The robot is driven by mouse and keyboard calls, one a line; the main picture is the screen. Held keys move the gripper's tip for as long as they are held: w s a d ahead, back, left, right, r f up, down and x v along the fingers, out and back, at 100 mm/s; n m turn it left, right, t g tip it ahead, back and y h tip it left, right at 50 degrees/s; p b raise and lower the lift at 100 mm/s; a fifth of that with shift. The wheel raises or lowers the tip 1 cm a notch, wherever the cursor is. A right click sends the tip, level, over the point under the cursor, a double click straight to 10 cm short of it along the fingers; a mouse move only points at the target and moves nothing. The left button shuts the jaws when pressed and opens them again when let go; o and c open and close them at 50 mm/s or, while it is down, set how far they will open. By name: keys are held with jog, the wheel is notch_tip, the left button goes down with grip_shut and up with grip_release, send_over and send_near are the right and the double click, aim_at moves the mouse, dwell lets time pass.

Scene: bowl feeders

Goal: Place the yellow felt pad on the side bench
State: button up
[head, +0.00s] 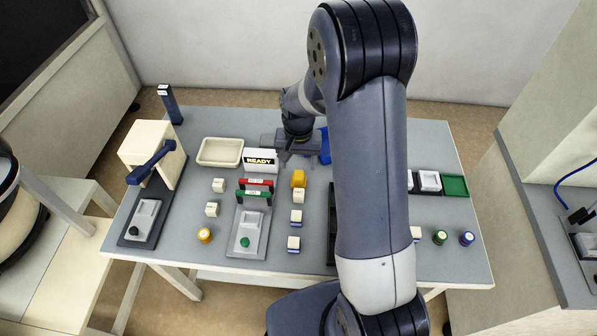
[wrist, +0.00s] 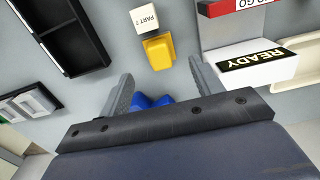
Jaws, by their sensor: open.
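A yellow block-like piece (head: 298,179), the only plainly yellow pad-like thing I see, sits on the grey table, touching or very near a white cube. In the wrist view the yellow piece (wrist: 158,50) lies beyond the fingertips, between their lines, beside a cube labelled PART. I cannot tell whether it is felt. My gripper (wrist: 160,82) is open, with nothing between its fingers. In the head view my gripper (head: 285,156) is over the back of the table, behind the yellow piece. Which surface is the side bench is unclear; a grey-topped bench (head: 536,217) stands at right.
A READY sign (head: 261,161) and red and green labelled bars stand left of the yellow piece. A blue object (head: 325,146) is close to my gripper. A cream tray (head: 220,152) is at back left. A pale bench (head: 62,245) stands left. My arm hides the table's middle right.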

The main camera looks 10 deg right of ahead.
aim_at(299, 174)
notch_tip(299, 174, up, 5)
jog(key=shift+f, duration=0.1)
jog(key=shift+c, duration=0.5)
